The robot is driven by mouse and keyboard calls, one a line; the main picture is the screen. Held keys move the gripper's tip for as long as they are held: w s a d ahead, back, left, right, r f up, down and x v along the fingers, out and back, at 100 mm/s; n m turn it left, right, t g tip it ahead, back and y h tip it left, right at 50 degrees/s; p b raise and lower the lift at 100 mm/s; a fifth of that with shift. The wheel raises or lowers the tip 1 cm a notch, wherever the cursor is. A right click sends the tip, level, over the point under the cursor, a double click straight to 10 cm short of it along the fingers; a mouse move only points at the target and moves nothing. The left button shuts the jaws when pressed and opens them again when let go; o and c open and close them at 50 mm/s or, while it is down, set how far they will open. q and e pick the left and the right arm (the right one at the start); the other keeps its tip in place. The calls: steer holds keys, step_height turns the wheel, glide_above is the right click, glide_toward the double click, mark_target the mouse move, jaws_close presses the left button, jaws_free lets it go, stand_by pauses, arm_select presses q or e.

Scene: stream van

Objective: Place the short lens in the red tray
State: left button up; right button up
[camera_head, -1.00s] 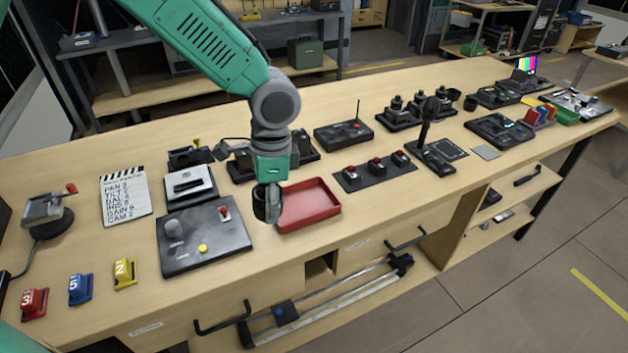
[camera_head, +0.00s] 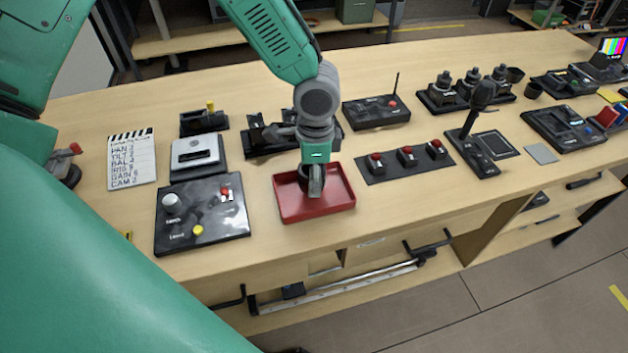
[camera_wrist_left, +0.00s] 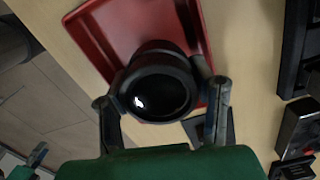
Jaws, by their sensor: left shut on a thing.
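The red tray (camera_head: 340,196) lies on the wooden bench near its front edge. My left gripper (camera_head: 316,190) points down over the tray in the head view. In the left wrist view my left gripper (camera_wrist_left: 160,108) is shut on a short black lens (camera_wrist_left: 158,88), with one finger on each side of it. The lens's dark glass end faces the wrist camera, and the red tray (camera_wrist_left: 100,35) shows behind it. I cannot tell whether the lens touches the tray floor. In the head view the gripper mostly hides the lens.
A black control panel (camera_head: 202,213) with a knob and buttons stands left of the tray. A strip with red buttons (camera_head: 405,160) lies to the right. A black device (camera_head: 268,137) sits behind the tray. A bare bench strip runs along the front.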

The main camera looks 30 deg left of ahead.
arm_select(q)
steer(key=shift+s+d+f, duration=0.1)
steer(key=shift+d+f, duration=0.05)
steer(key=shift+f, duration=0.3)
steer(key=shift+s+d+f, duration=0.1)
steer(key=shift+d+f, duration=0.05)
steer(key=shift+f, duration=0.25)
steer(key=shift+w+d, duration=0.1)
arm_select(e)
steer(key=shift+s+d+f, duration=0.1)
steer(key=shift+s+d, duration=0.05)
steer(key=shift+d, duration=0.25)
arm_select(q)
steer(key=o, duration=1)
steer(key=shift+f, duration=0.15)
steer(key=shift+o, duration=0.4)
steer(key=shift+a, duration=0.2)
arm_select(e)
steer(key=shift+a, duration=0.2)
arm_select(q)
steer(key=shift+a, duration=0.1)
steer(key=r, duration=1.1)
steer(key=shift+w+d+r, duration=0.1)
steer(key=shift+d+r, duration=0.2)
steer(key=shift+d, duration=0.05)
steer(key=shift+r, duration=0.35)
arm_select(e)
steer(key=shift+r, duration=0.3)
